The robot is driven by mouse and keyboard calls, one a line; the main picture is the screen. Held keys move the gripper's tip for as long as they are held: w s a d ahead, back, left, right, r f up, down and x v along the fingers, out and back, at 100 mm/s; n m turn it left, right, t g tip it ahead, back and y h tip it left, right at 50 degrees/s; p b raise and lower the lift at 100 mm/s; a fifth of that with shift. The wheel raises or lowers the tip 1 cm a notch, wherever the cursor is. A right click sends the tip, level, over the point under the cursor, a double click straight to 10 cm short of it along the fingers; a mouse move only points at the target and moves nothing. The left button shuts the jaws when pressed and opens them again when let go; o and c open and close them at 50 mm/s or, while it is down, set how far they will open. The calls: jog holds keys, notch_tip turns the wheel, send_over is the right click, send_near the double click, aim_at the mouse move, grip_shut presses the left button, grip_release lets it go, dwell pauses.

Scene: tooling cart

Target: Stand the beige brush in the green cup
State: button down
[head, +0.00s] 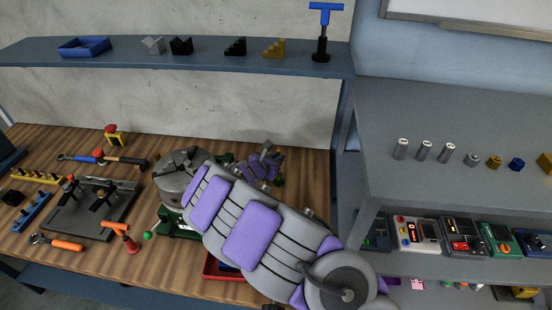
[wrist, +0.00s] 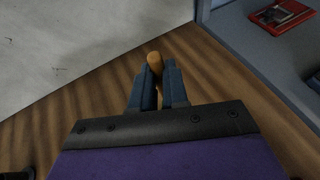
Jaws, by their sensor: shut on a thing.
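My gripper (wrist: 158,85) is shut on a beige-tan rounded thing, likely the beige brush (wrist: 155,60); its tip shows between the two fingers in the wrist view. The rest of it is hidden by the fingers and gripper body. In the head view my gripper (head: 266,160) is over the wooden bench near the wall, partly hidden behind my arm. Small green parts show beside it there, but I cannot tell whether any is the green cup. No cup is seen in the wrist view.
A grey round-topped machine (head: 182,175) on a green base stands left of my arm. A red tray (head: 212,268) is partly under my arm. Hand tools and a dark fixture plate (head: 95,210) lie left. A blue-grey shelf (head: 210,60) runs above; a grey cart (head: 450,120) stands right.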

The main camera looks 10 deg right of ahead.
jog(key=shift+d+f, duration=0.1)
jog(key=shift+f, duration=0.45)
dwell(1.0)
jog(key=c, duration=0.7)
grip_release()
jog(key=shift+o, duration=0.2)
jog(key=shift+r+p, duration=2.35)
jog(key=shift+r, duration=0.65)
jog(key=shift+r, duration=0.1)
